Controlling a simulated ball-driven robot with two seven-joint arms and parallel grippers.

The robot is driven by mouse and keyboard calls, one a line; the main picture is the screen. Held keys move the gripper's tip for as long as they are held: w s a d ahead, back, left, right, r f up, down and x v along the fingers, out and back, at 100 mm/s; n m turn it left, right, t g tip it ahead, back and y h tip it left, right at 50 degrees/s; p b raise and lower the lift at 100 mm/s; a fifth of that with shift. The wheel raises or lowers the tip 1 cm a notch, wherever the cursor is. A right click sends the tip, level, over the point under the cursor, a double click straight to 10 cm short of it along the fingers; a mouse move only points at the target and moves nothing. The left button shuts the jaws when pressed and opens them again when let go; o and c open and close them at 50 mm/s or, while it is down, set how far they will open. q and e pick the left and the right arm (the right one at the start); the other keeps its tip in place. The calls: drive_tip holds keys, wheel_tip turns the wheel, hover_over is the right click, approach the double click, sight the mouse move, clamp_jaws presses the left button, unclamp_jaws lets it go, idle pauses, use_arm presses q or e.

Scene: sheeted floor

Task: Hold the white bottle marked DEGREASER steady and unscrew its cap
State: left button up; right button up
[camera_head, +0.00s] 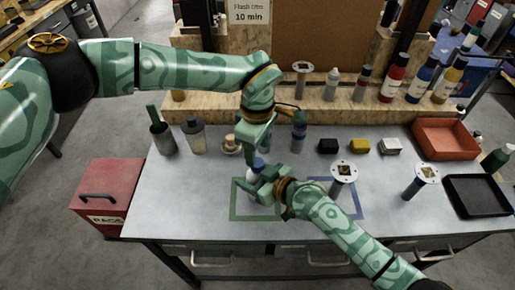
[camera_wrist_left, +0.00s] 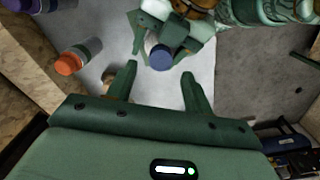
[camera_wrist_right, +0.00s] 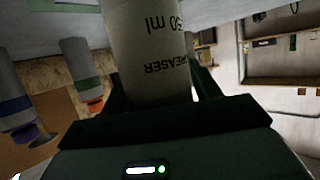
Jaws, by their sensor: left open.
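The white bottle (camera_wrist_right: 152,50) shows part of its lettering, "EASER", upside down in the right wrist view. Its blue cap (camera_head: 258,163) shows in the head view, and in the left wrist view (camera_wrist_left: 160,58). My right gripper (camera_head: 259,181) is shut on the bottle's body, one finger on each side. My left gripper (camera_head: 258,148) is above the cap, pointing down; its fingers are open and empty (camera_wrist_left: 158,78), with the cap just beyond and between the tips. The bottle's base is largely hidden by my right gripper.
The bottle is over a green square outline (camera_head: 236,216) on the grey table; a blue outline (camera_head: 356,212) is to its right. A red bin (camera_head: 445,140) and black tray (camera_head: 480,195) are at right.

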drive_tip(key=shift+o, duration=1)
